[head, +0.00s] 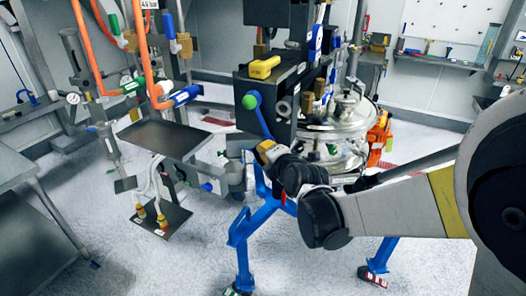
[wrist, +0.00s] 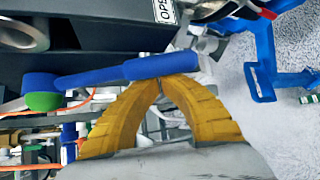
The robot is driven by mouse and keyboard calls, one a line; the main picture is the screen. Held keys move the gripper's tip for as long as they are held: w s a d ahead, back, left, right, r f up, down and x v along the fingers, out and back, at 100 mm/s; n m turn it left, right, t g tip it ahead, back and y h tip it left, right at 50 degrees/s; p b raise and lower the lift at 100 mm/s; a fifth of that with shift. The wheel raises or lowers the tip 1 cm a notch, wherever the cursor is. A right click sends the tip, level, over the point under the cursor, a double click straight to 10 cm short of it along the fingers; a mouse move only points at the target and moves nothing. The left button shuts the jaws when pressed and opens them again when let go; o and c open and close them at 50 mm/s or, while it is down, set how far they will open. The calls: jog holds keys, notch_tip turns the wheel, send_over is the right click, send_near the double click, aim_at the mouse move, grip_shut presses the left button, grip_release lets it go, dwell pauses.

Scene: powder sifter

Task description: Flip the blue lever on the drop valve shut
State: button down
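The blue lever (head: 263,120) slants down from a round green-and-blue end piece (head: 250,101) on the dark valve housing in the head view. In the wrist view the lever (wrist: 160,66) runs almost level across the picture, with its thicker sleeve right at my fingertips. My gripper (head: 262,150) is at the lever's lower end in the head view. In the wrist view its yellow fingers (wrist: 160,82) arch together and their tips meet just below the lever. The lever lies across the tips, not visibly between them. I cannot tell whether they touch.
A white label (wrist: 165,11) with dark letters sits above the lever. A blue stand (head: 242,235) carries the equipment. A grey tray (head: 163,138) and orange hoses (head: 148,60) are to the left. A round metal vessel (head: 340,130) stands behind my arm.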

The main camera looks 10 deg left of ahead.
jog(key=s+d+r+n+g+h+p, duration=0.3)
jog(key=d+r+h+p, duration=0.4)
jog(key=r+p, duration=0.7)
jog(key=d+n+g, duration=0.1)
jog(key=d, duration=0.1)
jog(key=shift+s+d+r+p, duration=0.2)
jog(key=shift+d+p, duration=0.2)
jog(key=shift+w+r, duration=0.1)
jog(key=shift+r, duration=0.05)
jog(key=shift+r, duration=0.1)
dwell(0.3)
jog(key=v, duration=1.1)
jog(key=shift+s, duration=0.55)
